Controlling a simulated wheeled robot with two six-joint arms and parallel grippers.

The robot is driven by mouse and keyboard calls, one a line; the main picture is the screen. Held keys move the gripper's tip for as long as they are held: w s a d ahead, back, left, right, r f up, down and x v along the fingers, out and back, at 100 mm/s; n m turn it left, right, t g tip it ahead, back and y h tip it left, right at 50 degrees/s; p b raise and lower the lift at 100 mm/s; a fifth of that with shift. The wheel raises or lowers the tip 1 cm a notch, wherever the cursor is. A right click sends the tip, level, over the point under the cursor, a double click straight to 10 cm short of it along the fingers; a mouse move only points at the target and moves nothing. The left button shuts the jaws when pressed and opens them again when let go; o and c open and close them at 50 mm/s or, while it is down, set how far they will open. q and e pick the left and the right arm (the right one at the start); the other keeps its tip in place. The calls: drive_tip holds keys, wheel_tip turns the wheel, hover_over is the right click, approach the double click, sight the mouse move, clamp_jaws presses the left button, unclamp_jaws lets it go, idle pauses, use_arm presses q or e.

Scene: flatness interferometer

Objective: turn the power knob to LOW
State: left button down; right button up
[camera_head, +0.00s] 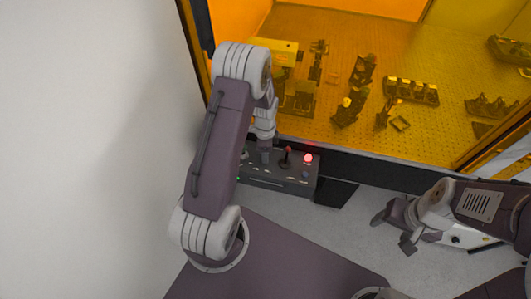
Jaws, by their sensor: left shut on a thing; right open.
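A dark control box (270,181) stands below the amber window, with a glowing red light (308,157), a small upright lever (287,157) and a green light near its left end. My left gripper (264,158) reaches down onto the left part of the box, left of the lever, and is shut on the power knob. The knob and its LOW mark are hidden by the gripper and arm, so its setting cannot be read. My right gripper (392,231) is open and empty over the grey floor at the right, well away from the box.
Behind the amber window (345,60) a perforated optical table carries several mounts and optics. A dark frame (380,168) runs along the window's lower edge. A black flat patch (336,192) lies right of the box.

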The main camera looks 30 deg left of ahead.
use_arm(q)
drive_tip(key=shift+w+r+m, duration=0.1)
drive_tip(key=shift+m, duration=0.2)
idle(0.4)
drive_tip(key=c, duration=1.3)
unclamp_jaws()
drive_tip(key=shift+o, duration=0.9)
drive_tip(key=shift+a, duration=0.15)
drive_tip(key=shift+r, duration=0.4)
wheel_tip(320, 180, up, 8)
drive_tip(key=b, duration=0.1)
drive_tip(key=shift+r, duration=0.15)
